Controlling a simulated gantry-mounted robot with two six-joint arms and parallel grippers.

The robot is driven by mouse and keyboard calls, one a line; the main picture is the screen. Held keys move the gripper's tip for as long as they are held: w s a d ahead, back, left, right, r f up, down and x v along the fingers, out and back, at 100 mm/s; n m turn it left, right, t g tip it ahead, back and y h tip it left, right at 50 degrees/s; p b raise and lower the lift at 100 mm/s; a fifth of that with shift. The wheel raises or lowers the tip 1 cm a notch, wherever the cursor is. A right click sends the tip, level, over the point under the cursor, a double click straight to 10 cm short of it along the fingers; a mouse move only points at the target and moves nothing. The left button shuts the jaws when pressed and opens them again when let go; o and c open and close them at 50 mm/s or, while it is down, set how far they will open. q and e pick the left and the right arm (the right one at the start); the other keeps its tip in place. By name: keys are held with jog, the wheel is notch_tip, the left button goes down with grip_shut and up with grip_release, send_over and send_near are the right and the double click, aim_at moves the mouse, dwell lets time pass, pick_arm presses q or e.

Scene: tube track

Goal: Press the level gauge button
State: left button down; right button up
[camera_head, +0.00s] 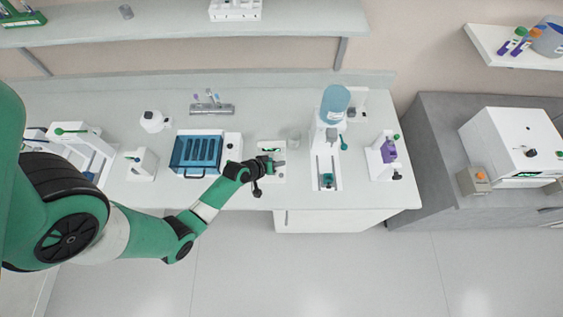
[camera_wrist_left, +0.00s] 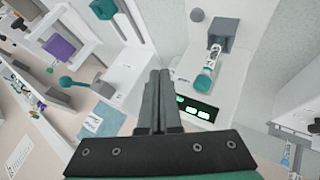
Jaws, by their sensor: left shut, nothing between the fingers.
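The level gauge appears to be the small white device (camera_head: 268,146) on the bench between the blue-windowed box and the tall bottle stand; my left gripper covers part of it. In the left wrist view a white device (camera_wrist_left: 208,93) carries a black panel with green lit marks (camera_wrist_left: 196,108), and a grey block with a tube (camera_wrist_left: 218,42) stands beyond it. I cannot tell which part is the button. My left gripper (camera_head: 278,162) is shut and empty over this device. Its fingertips (camera_wrist_left: 160,75) show beside the panel; contact cannot be told. My right gripper is not in view.
A blue-windowed box (camera_head: 206,152) stands left of the device. The bench's front edge is close by.

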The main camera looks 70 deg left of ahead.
aim_at(281, 175)
pick_arm(q)
notch_tip(281, 175, down, 8)
jog(key=b, duration=0.7)
jog(key=shift+b, duration=0.3)
jog(key=shift+f+b, duration=0.3)
jog(key=shift+f, duration=0.1)
dwell(1.1)
jog(key=shift+f+b, duration=0.3)
jog(key=shift+f, duration=0.1)
jog(key=shift+f+b, duration=0.4)
jog(key=shift+f, duration=0.1)
dwell(0.4)
jog(key=shift+r, duration=0.15)
jog(key=shift+r+p, duration=0.8)
jog(key=shift+p, duration=0.15)
